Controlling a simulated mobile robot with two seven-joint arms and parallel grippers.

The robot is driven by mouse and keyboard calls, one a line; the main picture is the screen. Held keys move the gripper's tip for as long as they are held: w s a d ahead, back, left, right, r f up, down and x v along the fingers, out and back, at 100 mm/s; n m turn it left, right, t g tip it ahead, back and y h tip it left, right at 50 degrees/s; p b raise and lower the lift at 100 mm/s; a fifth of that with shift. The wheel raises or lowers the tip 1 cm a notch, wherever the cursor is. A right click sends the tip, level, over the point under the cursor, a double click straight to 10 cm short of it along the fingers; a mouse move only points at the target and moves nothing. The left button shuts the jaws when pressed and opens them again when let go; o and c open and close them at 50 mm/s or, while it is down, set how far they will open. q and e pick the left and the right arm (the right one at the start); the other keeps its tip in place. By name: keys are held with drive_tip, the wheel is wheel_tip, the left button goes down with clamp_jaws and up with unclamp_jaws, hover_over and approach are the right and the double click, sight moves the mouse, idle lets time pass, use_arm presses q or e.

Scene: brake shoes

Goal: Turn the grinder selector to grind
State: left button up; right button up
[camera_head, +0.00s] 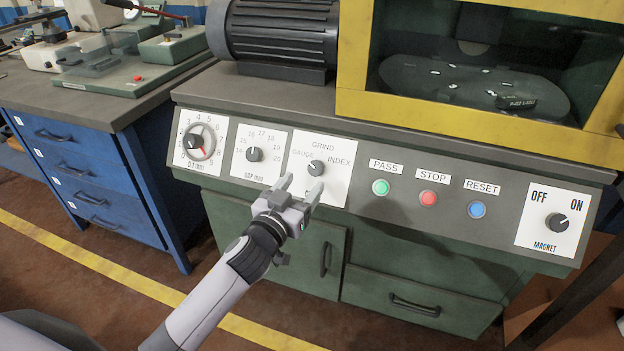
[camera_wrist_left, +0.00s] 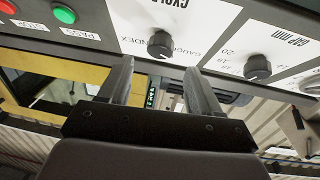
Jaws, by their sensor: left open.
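The grinder selector is a dark round knob (camera_head: 316,168) on a white plate marked GAUGE, GRIND and INDEX, on the sloped control panel. I cannot tell for sure which mark its pointer faces. My left gripper (camera_head: 300,186) is open and empty, just below and in front of this plate. In the left wrist view, the selector knob (camera_wrist_left: 160,43) shows just beyond the gap between the fingertips of my left gripper (camera_wrist_left: 159,66), apart from them. The lower part of the plate is partly hidden by the fingers. My right gripper is not in view.
Left of the selector are a gap knob (camera_head: 254,154) and a dial (camera_head: 194,141). To its right are green PASS (camera_head: 380,187), red STOP (camera_head: 428,198) and blue RESET (camera_head: 477,209) buttons and a magnet knob (camera_head: 557,222). A yellow-framed enclosure (camera_head: 353,45) stands above.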

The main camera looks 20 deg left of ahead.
sight(315, 168)
use_arm(q)
drive_tip(key=shift+w+d+b, duration=0.2)
drive_tip(key=shift+w, duration=1.3)
drive_tip(key=shift+w+d+b, duration=0.2)
drive_tip(key=shift+w, duration=1.3)
drive_tip(key=c, duration=1)
